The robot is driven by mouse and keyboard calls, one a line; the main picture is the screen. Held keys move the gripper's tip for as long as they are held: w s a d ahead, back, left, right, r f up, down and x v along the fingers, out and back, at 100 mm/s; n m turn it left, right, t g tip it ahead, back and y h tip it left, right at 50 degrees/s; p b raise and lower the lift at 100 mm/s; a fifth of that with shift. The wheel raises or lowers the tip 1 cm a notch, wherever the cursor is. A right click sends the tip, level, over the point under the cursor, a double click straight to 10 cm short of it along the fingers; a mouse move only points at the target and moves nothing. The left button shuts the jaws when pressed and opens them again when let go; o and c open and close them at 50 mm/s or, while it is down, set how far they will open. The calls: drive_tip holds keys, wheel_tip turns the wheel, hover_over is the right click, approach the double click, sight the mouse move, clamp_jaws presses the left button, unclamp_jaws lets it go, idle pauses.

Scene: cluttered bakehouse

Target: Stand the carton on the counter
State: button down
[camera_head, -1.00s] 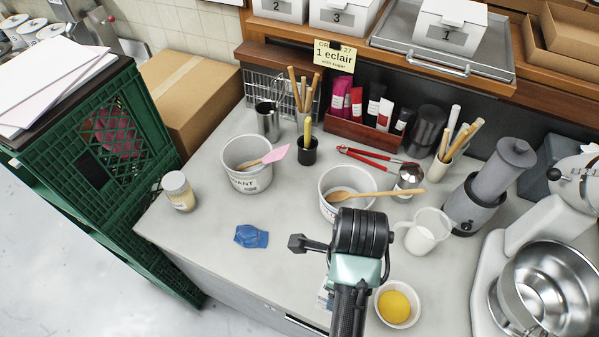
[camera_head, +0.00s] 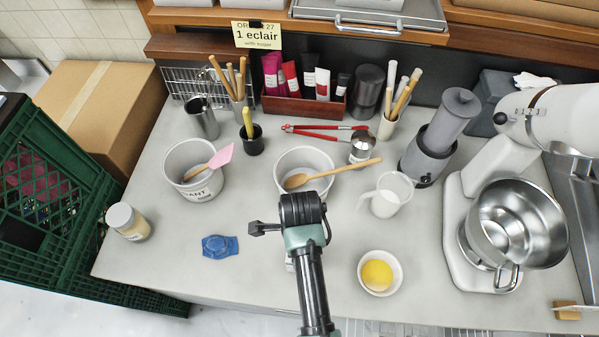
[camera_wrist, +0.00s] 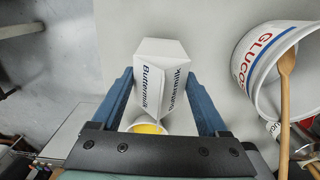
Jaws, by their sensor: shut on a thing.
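A white buttermilk carton (camera_wrist: 160,78) with dark blue lettering sits between the two blue fingers of my gripper (camera_wrist: 160,74) in the wrist view. The gripper is shut on it. In the head view my arm covers nearly all of the carton, and only a small pale, marked bit (camera_head: 290,263) shows beside my arm. The grey counter (camera_head: 200,275) lies under my gripper, near its front edge. I cannot tell whether the carton touches the counter.
A white tub with a wooden spoon (camera_head: 333,172) stands just behind my gripper. A bowl with yellow contents (camera_head: 378,273) is to its right, a blue cloth-like thing (camera_head: 220,246) to its left. A jug (camera_head: 390,197) and mixer (camera_head: 480,220) stand right. Front-left counter has bare room.

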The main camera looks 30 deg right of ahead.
drive_tip(key=shift+f, duration=0.55)
unclamp_jaws()
drive_tip(key=shift+f, duration=0.1)
wheel_tip(320, 180, up, 12)
drive_tip(key=shift+r, duration=0.15)
